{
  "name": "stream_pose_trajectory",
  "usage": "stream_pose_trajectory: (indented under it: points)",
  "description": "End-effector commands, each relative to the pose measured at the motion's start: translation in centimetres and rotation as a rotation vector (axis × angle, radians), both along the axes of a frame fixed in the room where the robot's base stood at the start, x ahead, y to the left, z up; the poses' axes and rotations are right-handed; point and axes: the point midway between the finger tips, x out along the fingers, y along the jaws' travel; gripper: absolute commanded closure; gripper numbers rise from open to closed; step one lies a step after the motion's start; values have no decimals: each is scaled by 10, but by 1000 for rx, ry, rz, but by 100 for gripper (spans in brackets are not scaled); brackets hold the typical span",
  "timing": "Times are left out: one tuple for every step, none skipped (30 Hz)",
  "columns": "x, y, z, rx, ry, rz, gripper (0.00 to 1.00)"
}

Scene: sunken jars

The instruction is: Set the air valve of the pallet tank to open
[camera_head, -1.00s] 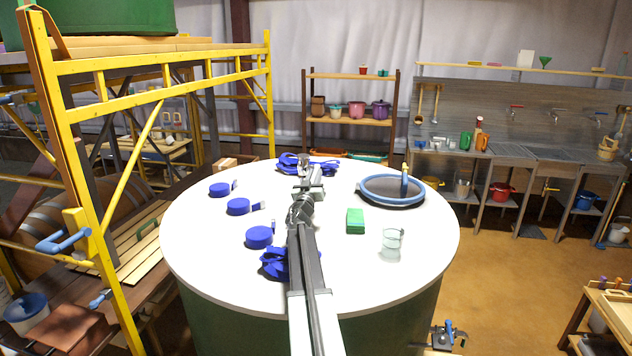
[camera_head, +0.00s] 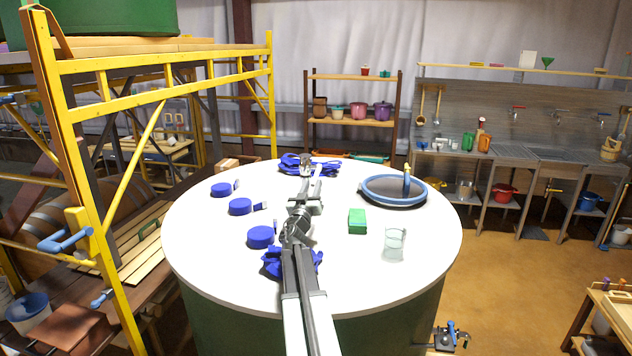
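I cannot tell for sure which thing is the pallet tank or its air valve. A large green drum (camera_head: 210,325) with a round white top stands in front of me. A small black fitting with blue parts (camera_head: 448,336) is low at its right side. A green tank (camera_head: 110,15) sits on a yellow-framed rack at the upper left. A blue handle (camera_head: 66,241) is on the rack's near yellow post, with a smaller blue handle (camera_head: 102,299) below it.
On the white top (camera_head: 345,285) are several blue round pieces (camera_head: 240,207), blue coiled straps (camera_head: 280,264), a green block (camera_head: 357,221), a glass jar (camera_head: 394,243) and a blue-rimmed basin (camera_head: 394,202). The yellow rack (camera_head: 160,70) is close on the left. Open floor (camera_head: 520,290) lies right.

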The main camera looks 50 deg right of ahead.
Motion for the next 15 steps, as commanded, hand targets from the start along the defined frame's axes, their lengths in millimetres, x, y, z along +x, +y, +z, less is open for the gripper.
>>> stream_pose_trajectory:
  points:
    - [-11, 16, 0, 0, 0, -1, 72]
    - [-13, 22, 0, 0, -1, -1, 72]
    - [-17, 30, 0, 0, -1, -1, 72]
    - [-19, 35, 0, 0, -1, 0, 72]
    - [-20, 39, 0, 0, -1, 0, 72]
    - [-23, 44, 0, 0, 0, 0, 72]
    - [-24, 47, 0, 0, 0, 0, 72]
    - [-25, 50, 0, 0, 0, 0, 72]
    - [-26, 52, 0, 0, 0, 0, 72]
    - [-26, 54, 0, 0, 0, 0, 72]
    - [-26, 55, 0, 0, 0, 0, 72]
    - [-27, 55, 0, 0, 0, 0, 72]
    - [-26, 55, 0, 0, -1, 0, 72]
    - [-26, 55, 0, 0, 0, 0, 72]
    - [-26, 55, 0, 0, 0, 0, 72]
